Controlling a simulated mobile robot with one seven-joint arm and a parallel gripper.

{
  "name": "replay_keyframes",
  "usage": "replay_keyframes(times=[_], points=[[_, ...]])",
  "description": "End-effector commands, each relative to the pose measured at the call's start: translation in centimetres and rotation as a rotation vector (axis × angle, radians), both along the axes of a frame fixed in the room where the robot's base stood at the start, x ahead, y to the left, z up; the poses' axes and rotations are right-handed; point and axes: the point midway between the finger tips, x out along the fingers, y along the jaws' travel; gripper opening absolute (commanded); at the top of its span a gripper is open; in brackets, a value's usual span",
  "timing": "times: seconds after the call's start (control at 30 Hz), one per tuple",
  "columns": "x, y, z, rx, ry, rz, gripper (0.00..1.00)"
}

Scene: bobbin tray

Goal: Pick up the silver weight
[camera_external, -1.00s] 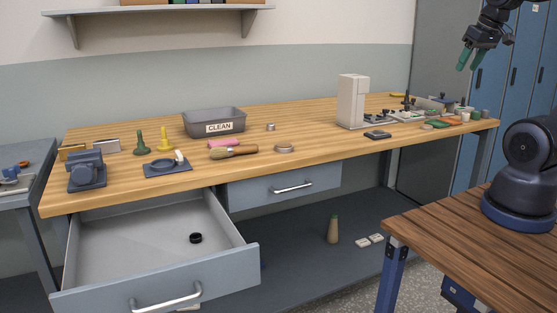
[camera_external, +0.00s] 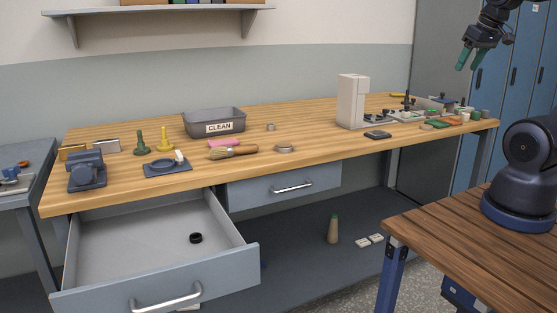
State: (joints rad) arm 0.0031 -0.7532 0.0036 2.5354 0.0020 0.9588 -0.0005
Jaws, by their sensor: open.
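I cannot tell for sure which is the silver weight. My gripper (camera_external: 467,60) is at the upper right, with green fingers apart and pointing down. It is empty, high above the bench's right end and far from both pieces.
The CLEAN bin (camera_external: 214,121), a wooden-handled brush (camera_external: 232,152) and a tall beige device (camera_external: 352,102) stand on the bench. An open drawer (camera_external: 130,245) with a black ring (camera_external: 196,238) juts out at the left front. The right end is cluttered with parts.

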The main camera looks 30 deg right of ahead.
Motion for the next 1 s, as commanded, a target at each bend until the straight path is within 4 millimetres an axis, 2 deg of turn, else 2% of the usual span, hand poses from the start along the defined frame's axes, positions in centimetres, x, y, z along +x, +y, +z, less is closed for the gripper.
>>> replay_keyframes(times=[0.17, 0.27, 0.63, 1.0], points=[[2.0, 0.2, 1.2, 0.014, 0.012, -0.023, 0.58], [4.3, 0.5, 2.6, 0.029, 0.026, -0.054, 0.58], [14.6, 2.4, 6.5, 0.083, 0.079, -0.193, 0.58], [25.5, 5.6, 7.6, 0.114, 0.127, -0.34, 0.58]])
